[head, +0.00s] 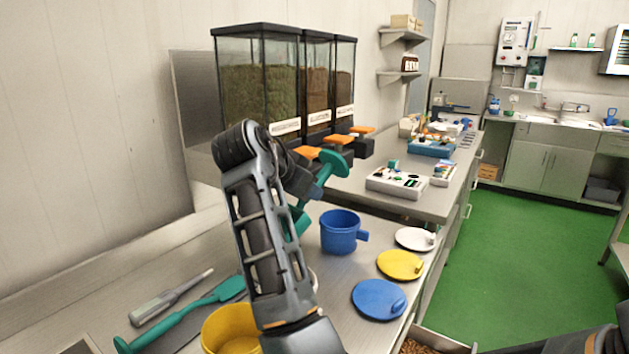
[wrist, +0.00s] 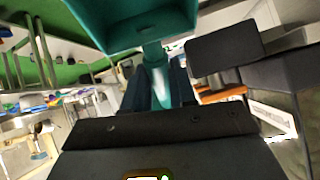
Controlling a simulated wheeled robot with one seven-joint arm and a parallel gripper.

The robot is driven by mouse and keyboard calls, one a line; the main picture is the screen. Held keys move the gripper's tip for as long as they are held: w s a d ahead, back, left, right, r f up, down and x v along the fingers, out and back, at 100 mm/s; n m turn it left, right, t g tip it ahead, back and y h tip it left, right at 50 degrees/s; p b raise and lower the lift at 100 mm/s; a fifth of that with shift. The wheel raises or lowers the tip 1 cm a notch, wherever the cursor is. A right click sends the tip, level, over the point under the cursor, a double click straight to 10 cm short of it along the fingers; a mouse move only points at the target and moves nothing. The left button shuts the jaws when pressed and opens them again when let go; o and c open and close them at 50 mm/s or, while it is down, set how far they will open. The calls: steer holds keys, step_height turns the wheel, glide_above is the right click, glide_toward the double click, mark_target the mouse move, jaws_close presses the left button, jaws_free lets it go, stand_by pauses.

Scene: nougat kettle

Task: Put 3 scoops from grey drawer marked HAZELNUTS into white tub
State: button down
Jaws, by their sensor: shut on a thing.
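My gripper (head: 310,188) is raised above the counter in front of the dispensers, shut on the handle of a teal scoop (head: 332,164). In the wrist view the fingers (wrist: 161,88) close around the teal handle, and the scoop's broad head (wrist: 140,22) fills the top. I cannot tell whether the scoop holds anything. An open drawer (head: 447,342) with brown nuts inside shows at the bottom edge; no label on it is readable. A small piece of white rim (head: 315,279) shows beside my arm, perhaps the white tub, mostly hidden by the arm.
A blue tub (head: 339,233) and a yellow tub (head: 232,330) stand on the counter. White (head: 414,239), yellow (head: 400,265) and blue (head: 379,299) lids lie along its right edge. Another teal tool (head: 185,314) lies at left. Tall dispensers (head: 258,85) stand behind.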

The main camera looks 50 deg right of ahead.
steer(key=shift+r+y+p, duration=0.4)
steer(key=shift+r+y, duration=0.3)
steer(key=shift+r, duration=0.15)
steer(key=shift+y, duration=0.7)
steer(key=shift+w+r+m+t+y+b, duration=0.1)
steer(key=shift+r+m+t+y+b, duration=0.3)
steer(key=shift+y, duration=0.7)
steer(key=shift+r+y, duration=0.15)
steer(key=shift+y, duration=0.25)
